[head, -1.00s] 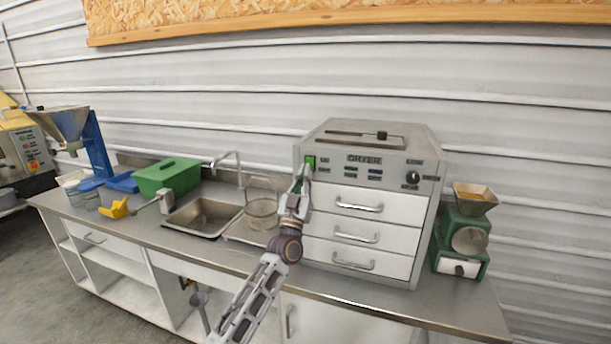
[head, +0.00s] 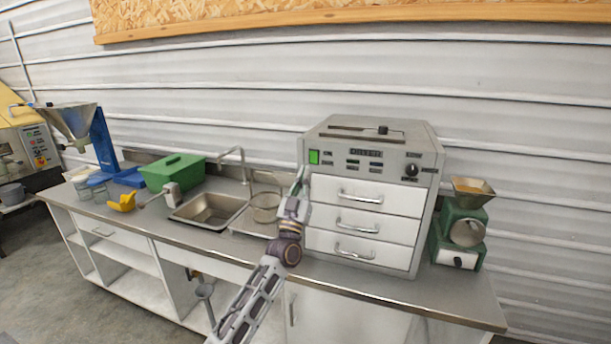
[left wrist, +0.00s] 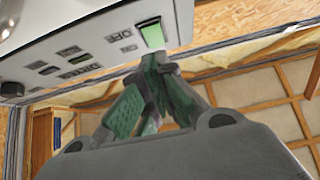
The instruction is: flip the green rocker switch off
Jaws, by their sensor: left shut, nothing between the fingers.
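The green rocker switch (head: 314,157) is at the upper left of the grey drawer unit's front panel (head: 338,158). It looks bright green, and in the left wrist view the switch (left wrist: 152,35) shows just beyond my fingertips. My left gripper (head: 304,172) is shut and empty, its tips a little below and left of the switch in the head view. In the left wrist view the green-padded fingers of my left gripper (left wrist: 158,68) meet close under the switch; I cannot tell whether they touch the panel. My right gripper is not in view.
The unit has a black knob (head: 411,170) and three white drawers (head: 358,222) below the panel. A green grinder (head: 461,225) stands to its right.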

